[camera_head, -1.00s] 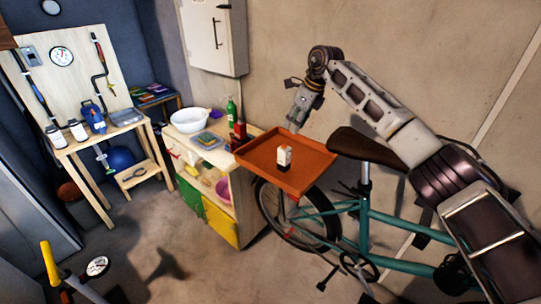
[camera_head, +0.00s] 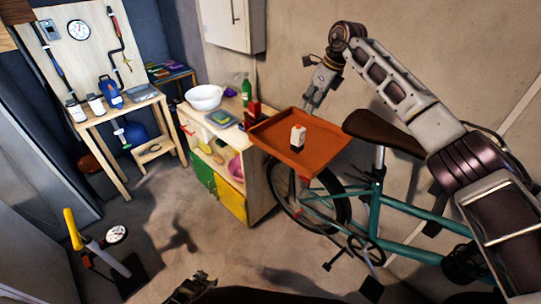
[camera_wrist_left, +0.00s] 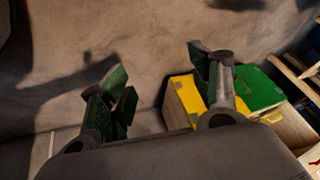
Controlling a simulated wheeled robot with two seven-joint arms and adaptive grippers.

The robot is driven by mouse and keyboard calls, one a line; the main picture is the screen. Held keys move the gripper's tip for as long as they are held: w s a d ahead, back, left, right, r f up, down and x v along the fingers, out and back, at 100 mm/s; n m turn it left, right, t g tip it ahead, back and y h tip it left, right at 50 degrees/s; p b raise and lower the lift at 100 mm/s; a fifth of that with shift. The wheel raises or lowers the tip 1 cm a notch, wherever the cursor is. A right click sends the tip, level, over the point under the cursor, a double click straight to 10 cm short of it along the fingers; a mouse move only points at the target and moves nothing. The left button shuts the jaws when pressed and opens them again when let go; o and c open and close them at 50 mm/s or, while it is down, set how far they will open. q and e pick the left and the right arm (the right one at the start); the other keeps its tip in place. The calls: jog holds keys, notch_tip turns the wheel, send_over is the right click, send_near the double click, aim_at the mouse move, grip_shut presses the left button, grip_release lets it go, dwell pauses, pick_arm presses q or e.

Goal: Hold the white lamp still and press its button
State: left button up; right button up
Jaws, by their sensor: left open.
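A small white block-shaped thing with a dark lower part (camera_head: 298,136), which looks like the white lamp, stands upright on an orange tray (camera_head: 270,143). Its button is too small to make out. My right gripper (camera_head: 309,106) points down just behind the tray's back edge, apart from the lamp; its fingers are too small to read. My left gripper (camera_head: 190,290) shows at the bottom edge of the head view, low and far from the tray. In the left wrist view it (camera_wrist_left: 163,95) is open and empty, its fingers wide apart above the floor.
A teal bicycle (camera_head: 405,205) stands under and right of the tray. A wooden cabinet (camera_head: 262,193) with a white bowl (camera_head: 204,97) and bottles stands left of it. A yellow-handled pump (camera_head: 73,228) stands at lower left. The middle floor is clear.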

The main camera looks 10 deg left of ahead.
pick_arm(q)
jog(key=w+d+r+t+h, duration=0.2)
jog(key=w+d+r+t, duration=0.15)
jog(key=w+r, duration=1)
jog(key=w+d+r+t+h, duration=0.1)
jog(key=w+d+r+t, duration=0.25)
jog(key=w+r, duration=1)
jog(key=m+t+h, duration=0.2)
jog(key=m+h, duration=0.2)
jog(key=h, duration=0.4)
send_near(295, 138)
jog(key=shift+f+v, duration=0.2)
jog(key=shift+v, duration=1.3)
jog(key=shift+w+a, duration=0.1)
jog(key=shift+a, duration=0.1)
jog(key=shift+w, duration=0.1)
jog(key=shift+x, duration=6.8)
jog(key=shift+d+r, duration=0.1)
jog(key=shift+d, duration=0.1)
jog(key=shift+c, duration=0.3)
